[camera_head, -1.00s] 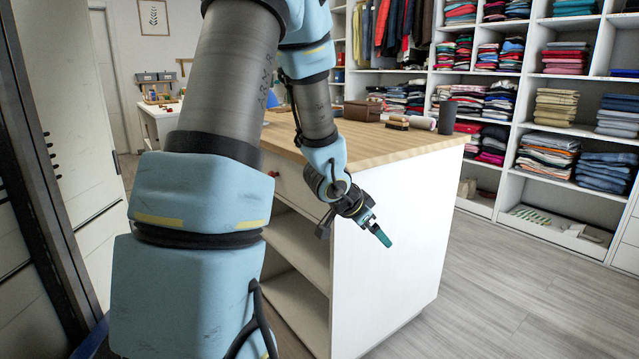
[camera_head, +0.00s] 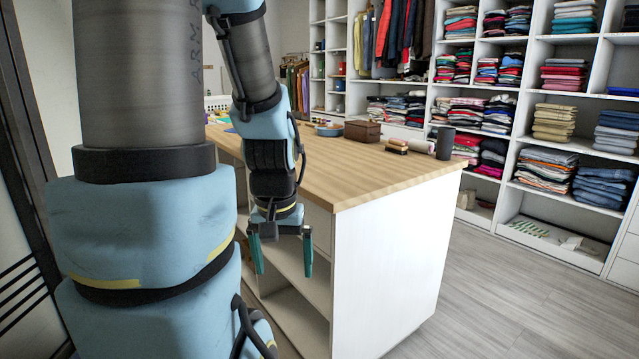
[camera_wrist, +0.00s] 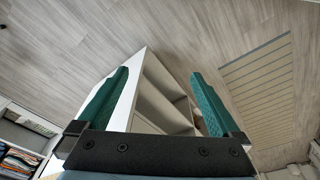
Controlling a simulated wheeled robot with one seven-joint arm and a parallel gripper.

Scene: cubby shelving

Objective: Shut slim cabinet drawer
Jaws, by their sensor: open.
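My gripper (camera_head: 282,256) hangs open and empty in front of the shelved side of a white cabinet (camera_head: 392,265) with a wooden top. Its two green fingers are apart and point down. In the wrist view the gripper (camera_wrist: 157,88) also shows open, with the cabinet's open shelves (camera_wrist: 163,95) between and beyond the fingers. A pale drawer front (camera_head: 320,224) shows just under the wooden top, right of my wrist. My arm and gripper hide much of that side, so I cannot tell whether a drawer stands out.
The wooden top (camera_head: 370,178) carries a brown box (camera_head: 362,131) and a dark cup (camera_head: 446,143). Shelving with folded clothes (camera_head: 555,122) stands behind and right. The grey floor (camera_head: 500,285) right of the cabinet is clear. A dark frame (camera_head: 30,120) stands close at the left.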

